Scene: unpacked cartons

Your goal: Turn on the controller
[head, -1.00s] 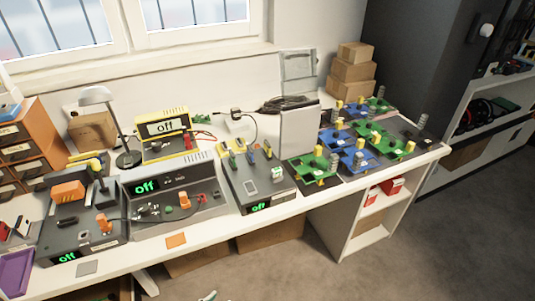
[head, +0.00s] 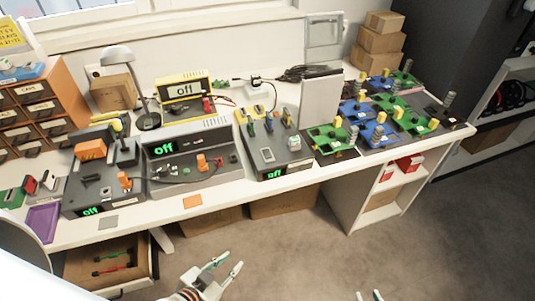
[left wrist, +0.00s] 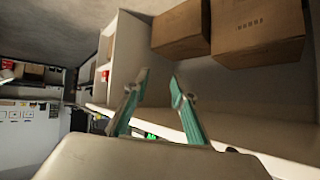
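I cannot tell which one is the controller. My left gripper (head: 228,262) is open and empty, below and in front of the bench edge. It also shows in the left wrist view (left wrist: 160,76), with its fingers apart. My right gripper (head: 368,295) shows only its fingertips at the bottom edge, apart with nothing visible between them.
An open drawer (head: 108,265) with red and green tools juts below the bench at left. Orange drawer units (head: 38,110) and a lamp (head: 117,55) stand at the back left. Green and blue boards (head: 378,135) fill the right side. The floor in front is clear.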

